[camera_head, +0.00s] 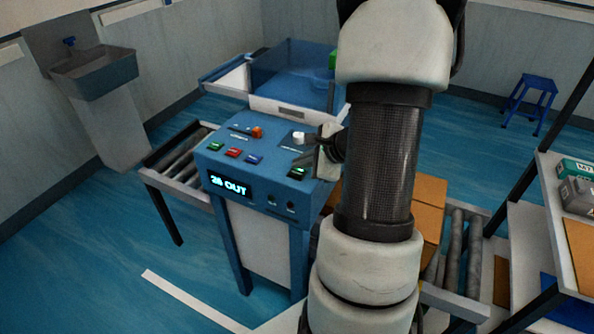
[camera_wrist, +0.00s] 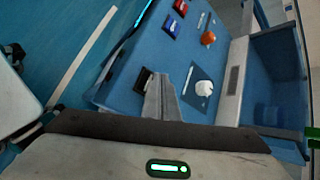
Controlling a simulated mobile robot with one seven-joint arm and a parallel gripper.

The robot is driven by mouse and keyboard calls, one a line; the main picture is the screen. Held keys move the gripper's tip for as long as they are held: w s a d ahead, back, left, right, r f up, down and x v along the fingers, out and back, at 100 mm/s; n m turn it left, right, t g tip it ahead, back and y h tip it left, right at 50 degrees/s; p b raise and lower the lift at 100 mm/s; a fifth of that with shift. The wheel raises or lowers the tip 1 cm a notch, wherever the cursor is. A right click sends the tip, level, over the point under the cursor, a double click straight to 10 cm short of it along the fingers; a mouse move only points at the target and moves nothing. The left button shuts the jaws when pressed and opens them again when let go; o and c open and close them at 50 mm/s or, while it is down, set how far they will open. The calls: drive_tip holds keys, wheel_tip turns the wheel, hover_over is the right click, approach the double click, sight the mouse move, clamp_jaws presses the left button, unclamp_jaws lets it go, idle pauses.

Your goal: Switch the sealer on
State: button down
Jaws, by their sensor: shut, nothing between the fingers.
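The sealer is a blue console (camera_head: 225,150) with a lit display (camera_head: 229,186) reading "28 OUT". On its sloped top are a green button (camera_head: 217,147), a red button (camera_head: 234,153), a blue button (camera_head: 253,159), an orange knob (camera_head: 257,132), a white knob (camera_head: 298,138) and a green-lit switch (camera_head: 298,173) near the right edge. My gripper (camera_head: 298,162) is shut and empty, with its tips just over the panel by this switch. In the wrist view, the shut fingers (camera_wrist: 161,85) lie beside a dark switch (camera_wrist: 143,80); I cannot tell whether they touch it.
A roller conveyor (camera_head: 180,163) runs left of the console, and more rollers (camera_head: 463,248) lie right with a cardboard box (camera_head: 429,190). Behind is a clear-sided blue bin (camera_head: 294,75). A shelf (camera_head: 550,175) stands right, a sink (camera_head: 95,72) far left.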

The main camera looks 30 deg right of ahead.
sight(301, 175)
drive_tip(key=shift+r+p, duration=1.85)
drive_tip(key=shift+r, duration=1.1)
